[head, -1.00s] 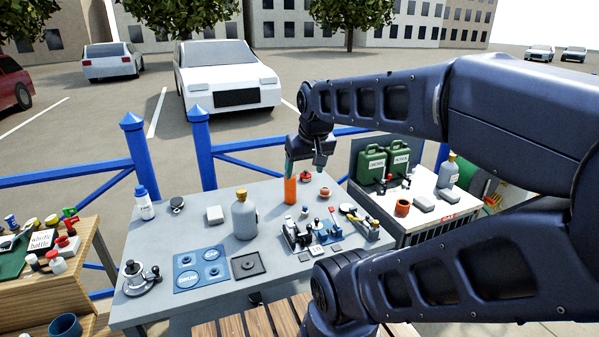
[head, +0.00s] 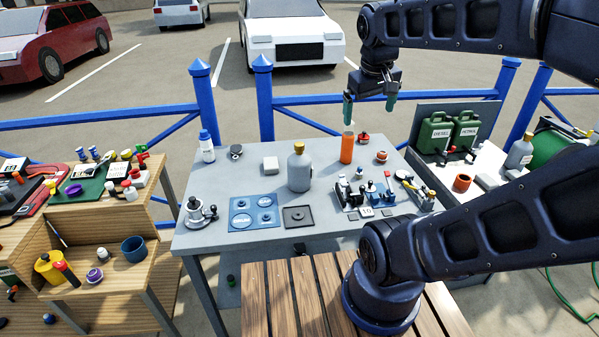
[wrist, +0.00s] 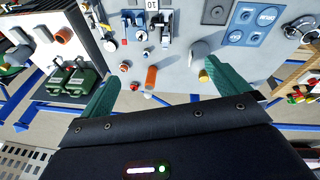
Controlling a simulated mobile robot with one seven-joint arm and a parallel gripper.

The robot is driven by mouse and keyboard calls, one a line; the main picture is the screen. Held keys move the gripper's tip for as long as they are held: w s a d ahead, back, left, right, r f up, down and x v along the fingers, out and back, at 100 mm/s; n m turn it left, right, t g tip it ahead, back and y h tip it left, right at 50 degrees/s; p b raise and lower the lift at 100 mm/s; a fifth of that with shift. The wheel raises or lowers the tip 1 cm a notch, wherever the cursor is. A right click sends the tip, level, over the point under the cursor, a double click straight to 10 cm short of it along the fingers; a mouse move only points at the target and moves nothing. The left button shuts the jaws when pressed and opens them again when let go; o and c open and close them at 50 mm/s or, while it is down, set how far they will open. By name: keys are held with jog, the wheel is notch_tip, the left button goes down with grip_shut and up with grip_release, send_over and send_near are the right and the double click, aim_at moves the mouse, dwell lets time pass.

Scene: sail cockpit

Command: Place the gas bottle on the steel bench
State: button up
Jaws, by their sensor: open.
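An orange cylinder with a pale top, which looks like the gas bottle (head: 347,149), stands upright on the grey steel bench (head: 245,175), towards its back right. It also shows in the wrist view (wrist: 151,77). My gripper (head: 370,105) is open and empty, above and slightly right of the orange bottle in the head view.
A grey yellow-capped bottle (head: 300,172) stands mid-bench. A blue plate (head: 254,213), a dark square tray (head: 298,217) and a cluster of levers (head: 365,190) are near the front. Green cans (head: 434,133) stand right. A wooden shelf unit (head: 110,215) is at left.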

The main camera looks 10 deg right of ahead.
jog(key=w+a+n+g+h, duration=0.1)
jog(key=w+a+n+h, duration=0.2)
jog(key=w+n+h, duration=0.25)
jog(key=w+a+n+h, duration=0.4)
jog(key=w+n, duration=0.3)
jog(key=w+a+n+t+h, duration=0.3)
jog(key=a+n, duration=0.1)
jog(key=a, duration=0.4)
jog(key=w+a+n+t+h, duration=0.25)
jog(key=w+a+n, duration=0.2)
jog(key=a, duration=0.45)
send_near(289, 168)
jog(key=x, duration=0.4)
jog(key=shift+t, duration=0.35)
jog(key=x, duration=0.5)
jog(key=shift+s+d, duration=0.1)
jog(key=shift+d, duration=0.05)
jog(key=shift+f+x, duration=0.15)
jog(key=shift+x, duration=1.2)
jog(key=shift+f+x, duration=0.15)
jog(key=shift+x, duration=1.2)
jog(key=c, duration=1.5)
jog(key=shift+c, duration=0.2)
jog(key=shift+r, duration=0.1)
